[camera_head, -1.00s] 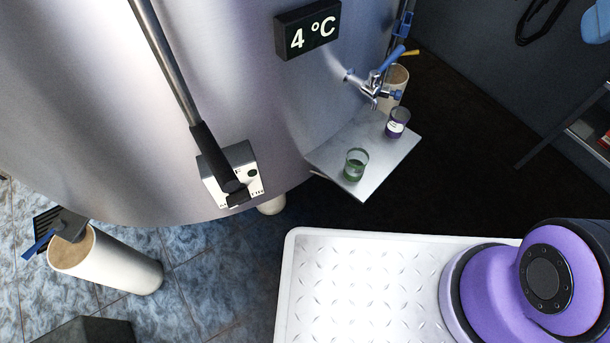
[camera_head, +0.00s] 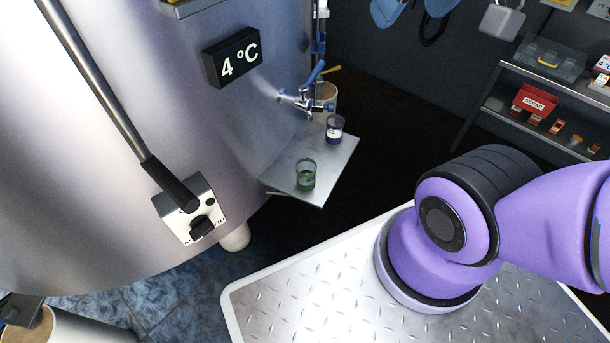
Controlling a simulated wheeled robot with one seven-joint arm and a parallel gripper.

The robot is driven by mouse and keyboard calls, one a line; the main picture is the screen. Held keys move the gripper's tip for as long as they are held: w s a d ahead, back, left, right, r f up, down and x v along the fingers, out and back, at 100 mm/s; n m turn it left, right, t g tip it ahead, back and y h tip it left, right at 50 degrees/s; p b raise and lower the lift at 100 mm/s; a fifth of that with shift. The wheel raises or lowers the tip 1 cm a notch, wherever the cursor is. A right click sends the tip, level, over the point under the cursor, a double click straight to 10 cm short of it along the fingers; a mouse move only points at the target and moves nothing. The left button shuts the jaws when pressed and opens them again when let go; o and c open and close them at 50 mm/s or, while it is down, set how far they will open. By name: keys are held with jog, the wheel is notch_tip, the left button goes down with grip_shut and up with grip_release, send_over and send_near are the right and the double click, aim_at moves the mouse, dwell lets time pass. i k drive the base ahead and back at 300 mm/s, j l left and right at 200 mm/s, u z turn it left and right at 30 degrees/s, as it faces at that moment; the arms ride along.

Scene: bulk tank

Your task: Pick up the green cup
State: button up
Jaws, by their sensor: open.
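The green cup (camera_head: 305,174) is a small see-through green tumbler. It stands upright on the grey metal shelf (camera_head: 318,188) at the side of the tank, near the shelf's front left part. A purple cup with a white label (camera_head: 334,129) stands behind it to the right on the same shelf, apart from it. My gripper is not in view; only purple links of my arm show at the right.
The large steel tank (camera_head: 130,130) fills the left, with a 4 °C display (camera_head: 232,57), a control box (camera_head: 189,208) and a blue-handled tap (camera_head: 305,99) above the shelf. A rack (camera_head: 540,110) with boxes stands at the right. Dark floor lies between.

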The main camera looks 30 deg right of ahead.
aim_at(306, 169)
jog(key=l+u, duration=0.1)
jog(key=l, duration=0.55)
jog(key=k+l+u, duration=0.15)
jog(key=l, duration=0.45)
jog(key=i, duration=0.05)
